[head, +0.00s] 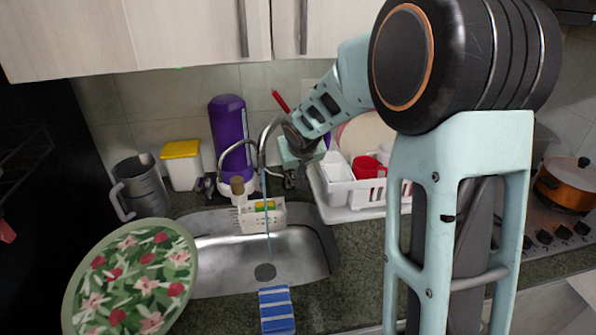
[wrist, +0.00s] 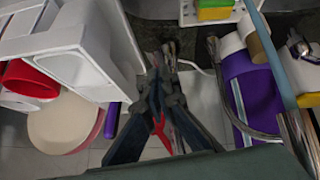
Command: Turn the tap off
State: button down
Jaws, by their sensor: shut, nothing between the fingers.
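The metal tap (head: 262,150) stands behind the sink (head: 200,282), with a curved spout. A thin blue stream of water (head: 267,225) runs from it into the basin near the drain. In the wrist view the spout (wrist: 293,135) is at the lower right, with the blue stream (wrist: 268,45) beside it. My gripper (head: 292,155) is just right of the spout, partly overlapping the tap's body. In the wrist view my gripper (wrist: 165,72) is shut and empty. A small metal part of the tap (wrist: 169,50) shows at the fingertips; I cannot tell whether they touch it.
A white dish rack (head: 345,203) with a red cup (head: 368,167) stands right of the tap. A purple bottle (head: 230,135) is behind it. A white caddy (head: 243,219) sits at the sink's back edge.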

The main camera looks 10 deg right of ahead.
jog(key=shift+f, duration=0.4)
jog(key=shift+f, duration=0.1)
jog(key=shift+s+f+b, duration=0.15)
jog(key=shift+f+b, duration=0.1)
jog(key=shift+b, duration=0.3)
jog(key=shift+s+d+f+b, duration=0.1)
jog(key=shift+s+f+b, duration=0.4)
jog(key=shift+b, duration=0.6)
jog(key=shift+r, duration=0.1)
